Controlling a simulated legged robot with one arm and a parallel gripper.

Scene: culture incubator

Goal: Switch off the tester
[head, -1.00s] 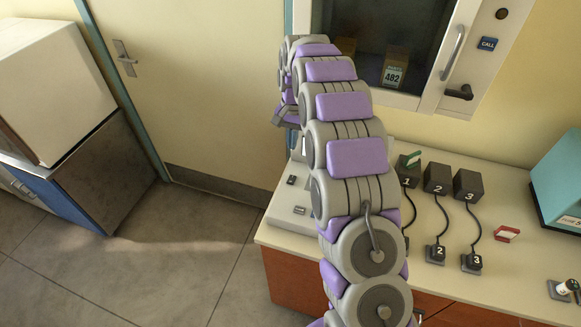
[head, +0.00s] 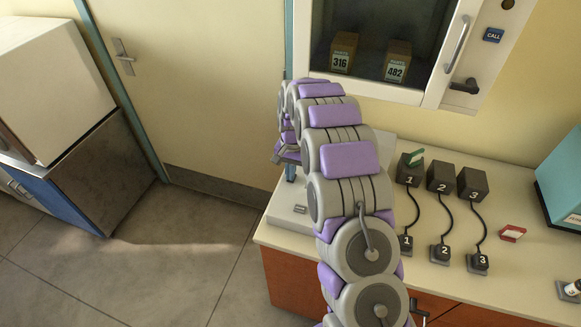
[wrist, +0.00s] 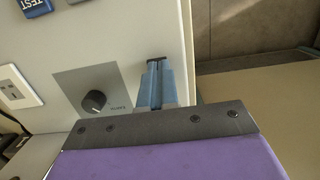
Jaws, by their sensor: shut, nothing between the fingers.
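The tester (head: 283,212) is a pale box at the left end of the counter, largely hidden behind my arm in the head view. The wrist view shows its pale panel (wrist: 120,35) close up. A black round knob (wrist: 95,101) sits on a grey plate with a small label I cannot read surely. A blue TEST button (wrist: 35,6) is at the top left. My gripper (wrist: 155,66) has its blue fingers shut and empty, to the right of the knob and apart from it. In the head view my gripper (head: 290,170) is over the tester's left side.
Three black numbered blocks (head: 441,177) with cables to plugs stand right of my arm. A green tag (head: 413,156) is by block 1, and a red tag (head: 512,233) lies farther right. A teal box (head: 563,180) is at the right. The floor (head: 190,255) left of the counter is clear.

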